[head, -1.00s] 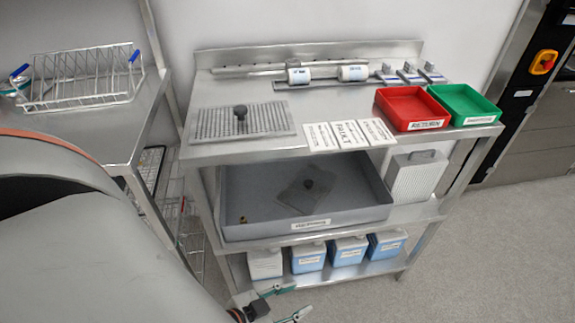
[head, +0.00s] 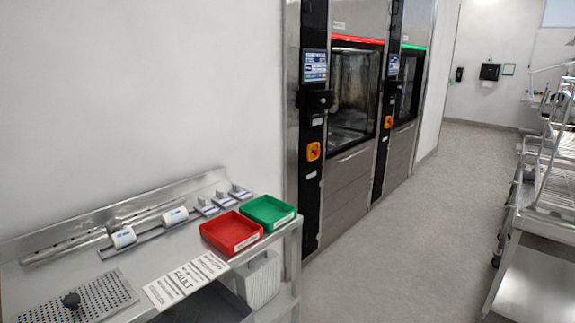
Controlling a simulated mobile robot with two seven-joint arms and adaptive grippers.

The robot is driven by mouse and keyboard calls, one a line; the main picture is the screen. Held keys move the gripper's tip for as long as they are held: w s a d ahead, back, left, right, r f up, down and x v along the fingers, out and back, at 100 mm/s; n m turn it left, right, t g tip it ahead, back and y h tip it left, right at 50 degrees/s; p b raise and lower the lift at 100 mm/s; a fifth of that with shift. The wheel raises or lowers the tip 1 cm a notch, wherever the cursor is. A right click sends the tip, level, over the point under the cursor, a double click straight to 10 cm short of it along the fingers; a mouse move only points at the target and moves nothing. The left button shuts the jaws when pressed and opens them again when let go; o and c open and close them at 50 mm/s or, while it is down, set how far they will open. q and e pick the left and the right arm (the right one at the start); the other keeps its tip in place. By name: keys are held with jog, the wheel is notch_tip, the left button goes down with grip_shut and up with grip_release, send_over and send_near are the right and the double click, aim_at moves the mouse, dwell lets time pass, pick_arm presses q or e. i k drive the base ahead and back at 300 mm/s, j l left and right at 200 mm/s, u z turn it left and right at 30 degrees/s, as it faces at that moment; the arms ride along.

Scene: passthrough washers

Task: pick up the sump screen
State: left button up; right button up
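A flat perforated metal screen (head: 105,296) with a black knob lies on the steel bench top (head: 150,262) at the lower left of the head view. Its front part is cut off by the bottom edge of the picture. I cannot tell from the picture whether this is the sump screen, as no label on it is readable. Neither of my grippers is in view.
A red tray (head: 231,233) and a green tray (head: 268,212) sit at the bench's right end, beside printed cards (head: 187,279). Two washers with glass doors (head: 355,95) stand behind. A steel rack (head: 540,210) stands right. The floor (head: 420,230) between is clear.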

aim_at(96, 300)
jog(key=u, duration=1.4)
jog(key=l+u, duration=0.1)
jog(key=l, duration=0.2)
